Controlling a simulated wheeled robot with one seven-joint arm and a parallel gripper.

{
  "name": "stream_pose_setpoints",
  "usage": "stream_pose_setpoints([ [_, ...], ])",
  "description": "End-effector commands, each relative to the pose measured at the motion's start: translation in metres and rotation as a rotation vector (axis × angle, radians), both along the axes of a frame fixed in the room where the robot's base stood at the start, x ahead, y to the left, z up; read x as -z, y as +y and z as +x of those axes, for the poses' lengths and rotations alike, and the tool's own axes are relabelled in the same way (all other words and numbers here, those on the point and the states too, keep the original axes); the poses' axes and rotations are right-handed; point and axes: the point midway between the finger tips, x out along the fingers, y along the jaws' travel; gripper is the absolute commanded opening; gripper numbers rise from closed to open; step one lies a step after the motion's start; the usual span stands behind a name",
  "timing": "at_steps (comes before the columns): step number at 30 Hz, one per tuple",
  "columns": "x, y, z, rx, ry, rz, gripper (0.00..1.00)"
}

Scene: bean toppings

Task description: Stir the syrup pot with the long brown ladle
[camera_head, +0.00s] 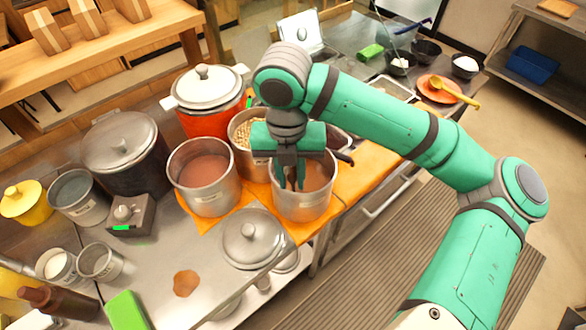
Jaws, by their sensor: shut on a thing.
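My gripper (293,184) points down into a steel pot (303,211) of brown liquid, which I take to be the syrup pot. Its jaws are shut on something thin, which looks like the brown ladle. The ladle is mostly hidden by the gripper and the pot wall. A dark handle end (345,158) shows by the pot's right rim; I cannot tell whether it belongs to the held ladle. A second steel pot (208,200) of pinkish-brown liquid stands to the left, with no tool visible in it.
A pot of beans (243,130) and an orange lidded pot (205,115) stand behind. A loose steel lid (252,238) lies in front. A dark lidded pot (120,150) stands at left. An orange plate with a yellow spoon (440,90) is at back right. The floor at right is clear.

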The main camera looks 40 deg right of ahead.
Motion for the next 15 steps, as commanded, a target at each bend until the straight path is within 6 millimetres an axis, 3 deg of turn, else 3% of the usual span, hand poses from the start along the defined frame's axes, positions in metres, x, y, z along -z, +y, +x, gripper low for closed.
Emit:
stream_pose_setpoints([
  [7, 0.000, -0.016, -0.016, 0.002, -0.001, 0.002, 0.00],
  [15, 0.000, -0.033, 0.000, 0.000, 0.001, 0.000, 0.00],
])
